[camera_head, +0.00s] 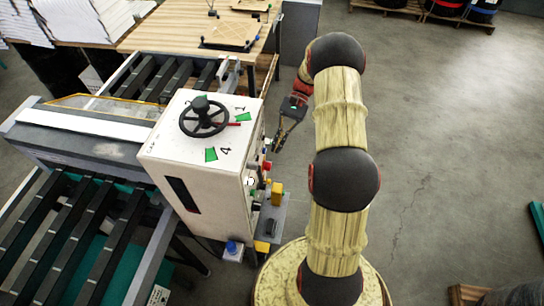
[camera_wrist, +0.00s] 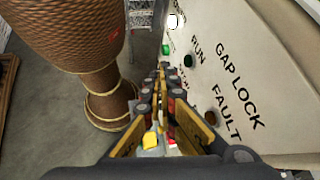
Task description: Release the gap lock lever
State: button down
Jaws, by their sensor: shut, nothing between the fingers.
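The white machine housing (camera_head: 205,150) carries a black handwheel (camera_head: 203,118) on top, with a thin red bar (camera_head: 232,124) reaching out to its right. I cannot tell whether that bar is the gap lock lever. In the wrist view the housing's side panel (camera_wrist: 258,60) reads "GAP LOCK", "RUN" and "FAULT" beside small round lamps. My gripper (camera_head: 277,146) is beside the panel, right of the housing. In the wrist view the fingers (camera_wrist: 163,68) run together at the tips, empty. Whether they touch the panel is unclear.
A wooden table (camera_head: 130,38) with a fixture board (camera_head: 232,33) stands behind the machine. A yellow block (camera_head: 277,193) sits on a low ledge by the panel. Open floor (camera_head: 440,130) is on the right.

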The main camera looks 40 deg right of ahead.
jog(key=shift+w+d+b, duration=0.15)
jog(key=shift+w+d, duration=0.25)
jog(key=shift+d, duration=0.45)
jog(key=shift+w+d+b, duration=0.15)
jog(key=shift+w+d, duration=0.25)
jog(key=shift+d, duration=0.45)
jog(key=s+a+r+n+t+h, duration=0.25)
jog(key=a+r+n+h, duration=0.35)
jog(key=a+r, duration=0.9)
jog(key=s+a+r+n+t+h, duration=0.25)
jog(key=s+a+r, duration=0.2)
jog(key=s, duration=0.25)
jog(key=s+a+r+n+t+h, duration=0.25)
jog(key=s+a+r+t, duration=0.2)
jog(key=s, duration=0.35)
notch_tip(320, 180, down, 25)
jog(key=b, duration=2.5)
jog(key=shift+y, duration=0.4)
